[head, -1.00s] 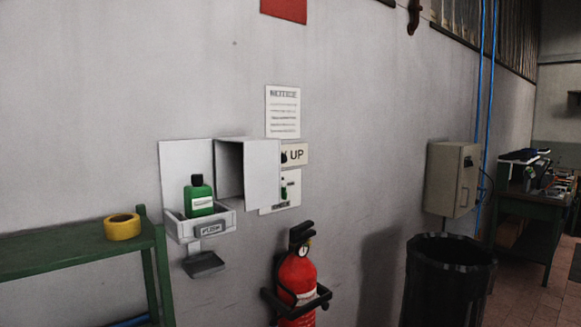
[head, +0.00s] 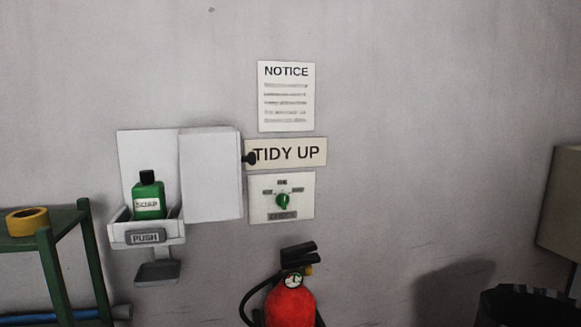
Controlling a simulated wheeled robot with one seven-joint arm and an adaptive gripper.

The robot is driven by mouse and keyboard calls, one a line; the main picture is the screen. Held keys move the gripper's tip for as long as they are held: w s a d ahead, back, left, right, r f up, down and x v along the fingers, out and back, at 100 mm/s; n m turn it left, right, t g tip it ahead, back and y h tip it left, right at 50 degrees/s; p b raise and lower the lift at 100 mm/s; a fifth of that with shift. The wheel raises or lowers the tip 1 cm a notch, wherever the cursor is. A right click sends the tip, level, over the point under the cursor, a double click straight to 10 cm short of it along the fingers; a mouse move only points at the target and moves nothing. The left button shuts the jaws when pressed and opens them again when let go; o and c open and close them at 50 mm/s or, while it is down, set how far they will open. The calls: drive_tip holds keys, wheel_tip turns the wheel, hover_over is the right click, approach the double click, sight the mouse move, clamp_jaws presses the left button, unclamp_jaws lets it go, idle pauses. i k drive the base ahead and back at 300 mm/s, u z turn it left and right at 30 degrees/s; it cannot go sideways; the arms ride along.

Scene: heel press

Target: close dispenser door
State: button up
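The white dispenser (head: 128,170) is mounted on the wall left of centre in the head view. Its door (head: 211,174) is a white box-shaped cover that stands swung open to the right, with a dark knob (head: 250,158) at its right edge. A green soap bottle (head: 149,200) with a black cap stands upright in the dispenser's tray, behind a grey PUSH plate (head: 145,237). A dark drip tray (head: 157,272) hangs below. My gripper is not in view.
A green table (head: 62,222) with a yellow tape roll (head: 28,222) stands at the left. A red fire extinguisher (head: 290,303) hangs below right of the dispenser. A green rotary switch (head: 282,200) is right of the door. A black bin (head: 528,306) is at lower right.

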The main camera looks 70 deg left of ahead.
sight(209, 159)
drive_tip(key=i, duration=1.1)
drive_tip(key=u, duration=3.35)
drive_tip(key=k, duration=0.45)
